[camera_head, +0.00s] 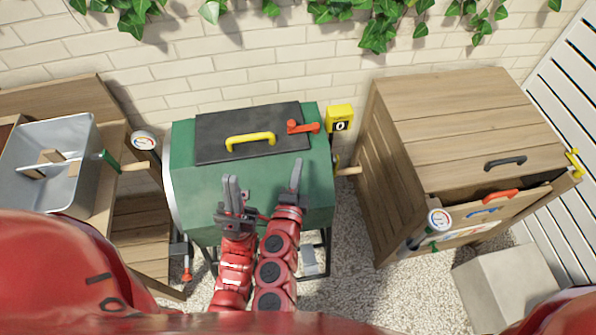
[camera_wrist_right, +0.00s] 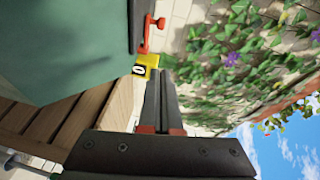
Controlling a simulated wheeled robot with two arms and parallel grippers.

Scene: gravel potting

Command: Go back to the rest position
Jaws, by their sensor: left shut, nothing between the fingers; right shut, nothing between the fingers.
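My left gripper (camera_head: 232,190) is shut and empty in the head view, in front of the green drum (camera_head: 250,185). My right gripper (camera_head: 296,175) is just to its right, also shut and empty, with its fingers pointing up the picture across the drum's front. Both red arms come up close together from the bottom middle. In the right wrist view the right gripper's fingers (camera_wrist_right: 160,85) are together with nothing between them. The green drum (camera_wrist_right: 60,45) shows there at the upper left.
The drum has a dark lid (camera_head: 215,133) with a yellow handle (camera_head: 250,140) and a red latch (camera_head: 303,127). A yellow counter (camera_head: 339,117) reads 0. A metal basin (camera_head: 80,135) is left. Gravel (camera_head: 360,250) lies below.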

